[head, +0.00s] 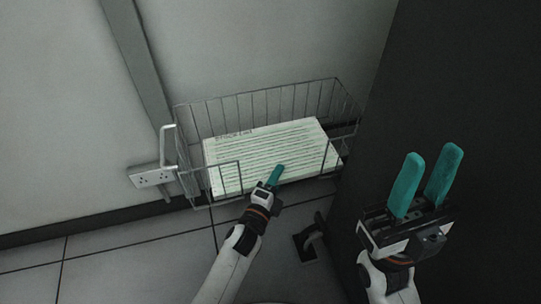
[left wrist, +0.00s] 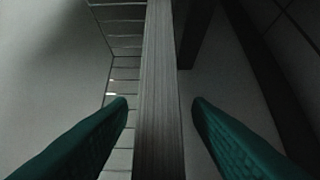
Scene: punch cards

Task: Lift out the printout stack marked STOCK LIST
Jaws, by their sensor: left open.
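A thick printout stack (head: 265,155) of pale green lined paper lies flat in a wire basket (head: 262,92). Dark lettering on its top far left edge appears to read STOCK LIST. My left gripper (head: 276,176) is at the stack's front edge, at the dip in the basket's front. In the left wrist view, the layered paper edge (left wrist: 160,90) runs between the two open teal fingers (left wrist: 160,105), with a gap on each side. My right gripper (head: 427,185) is open and empty at the right, well away from the basket.
A white wall socket plate (head: 152,176) with a white fitting above it is just left of the basket. A large dark panel (head: 455,80) stands close on the right. A small black object (head: 308,242) is on the tiled floor. Clear floor (head: 120,260) lies at left.

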